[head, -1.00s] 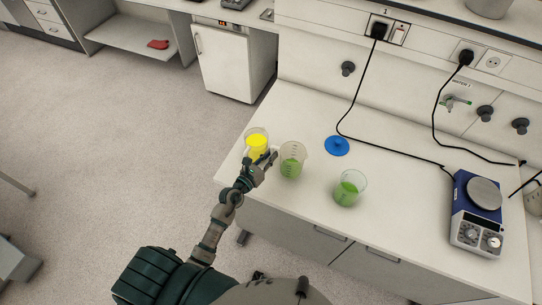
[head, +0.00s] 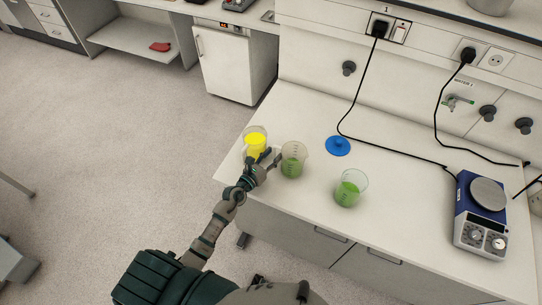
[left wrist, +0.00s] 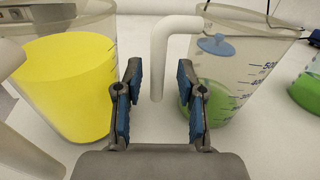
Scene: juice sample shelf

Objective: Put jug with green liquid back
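The clear jug with green liquid (head: 293,162) stands upright on the white bench, its scale marks facing the wrist camera. In the left wrist view the jug (left wrist: 240,75) is at right, and its white handle (left wrist: 160,62) hangs in the gap between my fingers. My left gripper (head: 272,161) is open beside the jug's left side. Its blue-padded fingers (left wrist: 160,100) are apart and do not visibly grip the handle. A jug with yellow liquid (head: 255,144) stands just left; it fills the left of the left wrist view (left wrist: 68,85). My right gripper is not in view.
A beaker with green liquid (head: 351,189) stands to the right. A blue disc (head: 338,146) lies behind the jugs. A blue and white hotplate-like device (head: 482,215) with a cable is at far right. The bench top (head: 410,190) between beaker and device is clear.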

